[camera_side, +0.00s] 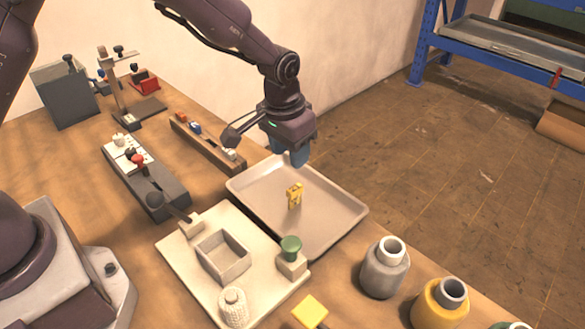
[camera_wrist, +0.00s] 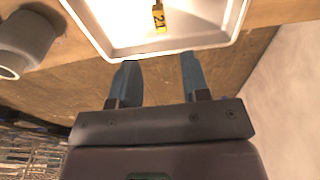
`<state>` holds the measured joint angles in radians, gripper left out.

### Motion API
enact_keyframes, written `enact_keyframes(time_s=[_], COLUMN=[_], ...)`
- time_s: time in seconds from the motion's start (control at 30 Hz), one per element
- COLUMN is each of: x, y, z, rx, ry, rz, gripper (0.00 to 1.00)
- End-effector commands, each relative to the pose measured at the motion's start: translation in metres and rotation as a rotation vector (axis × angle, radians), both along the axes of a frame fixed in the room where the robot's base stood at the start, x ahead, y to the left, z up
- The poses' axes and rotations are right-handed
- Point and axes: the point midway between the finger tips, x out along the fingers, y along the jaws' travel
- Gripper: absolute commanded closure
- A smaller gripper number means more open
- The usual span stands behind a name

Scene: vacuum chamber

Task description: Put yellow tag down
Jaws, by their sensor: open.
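The yellow tag (camera_side: 295,195) is in the shallow beige tray (camera_side: 345,208), near its middle, and appears to stand upright there. In the wrist view the tag (camera_wrist: 158,17) shows at the top of the picture, with dark markings on it, inside the bright tray (camera_wrist: 165,48). My gripper (camera_side: 298,158) is above the far part of the tray, apart from the tag. In the wrist view its two blue fingers (camera_wrist: 158,75) are spread with nothing between them.
A pale board (camera_side: 185,262) with a square frame, a green-topped part and a white ribbed part lies beside the tray. Grey (camera_side: 385,272) and yellow (camera_side: 440,305) bottles stand in front. A yellow block (camera_side: 310,312) lies near the front edge. Racks and fixtures (camera_side: 145,170) stand at left.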

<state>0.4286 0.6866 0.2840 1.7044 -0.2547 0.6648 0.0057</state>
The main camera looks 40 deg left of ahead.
Motion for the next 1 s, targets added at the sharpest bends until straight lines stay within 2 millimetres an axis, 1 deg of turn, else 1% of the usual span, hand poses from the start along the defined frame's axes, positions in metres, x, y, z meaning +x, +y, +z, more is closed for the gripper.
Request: enact_keyframes(time_s=[0.03, 0.13, 0.23, 0.37, 0.43, 0.47, 0.57, 0.67, 0.7, 0.77, 0.8, 0.87, 0.9, 0.97, 1.0], x=[-0.001, -0.002, -0.003, -0.003, -0.004, -0.006, -0.015, -0.036, -0.047, -0.066, -0.08, -0.101, -0.116, -0.138, -0.153], y=[-0.001, 0.0, 0.0, 0.0, 0.001, 0.003, 0.011, 0.024, 0.03, 0.039, 0.045, 0.053, 0.058, 0.065, 0.07], z=[0.008, 0.017, 0.022, 0.023, 0.027, 0.031, 0.058, 0.097, 0.113, 0.136, 0.149, 0.167, 0.177, 0.19, 0.197], rx=[-0.001, 0.0, 0.0, 0.0, -0.004, -0.009, -0.036, -0.073, -0.087, -0.103, -0.11, -0.117, -0.118, -0.115, -0.11], ry=[-0.002, 0.0, 0.001, 0.001, -0.002, -0.006, -0.027, -0.062, -0.078, -0.104, -0.124, -0.152, -0.173, -0.205, -0.226], rz=[0.0, -0.001, 0.0, 0.0, 0.002, 0.005, 0.016, 0.028, 0.03, 0.032, 0.031, 0.031, 0.03, 0.027, 0.026], gripper=[0.57, 0.57, 0.57, 0.57, 0.57, 0.57, 0.57, 0.57, 0.57, 0.57, 0.57, 0.57, 0.57, 0.57, 0.57])
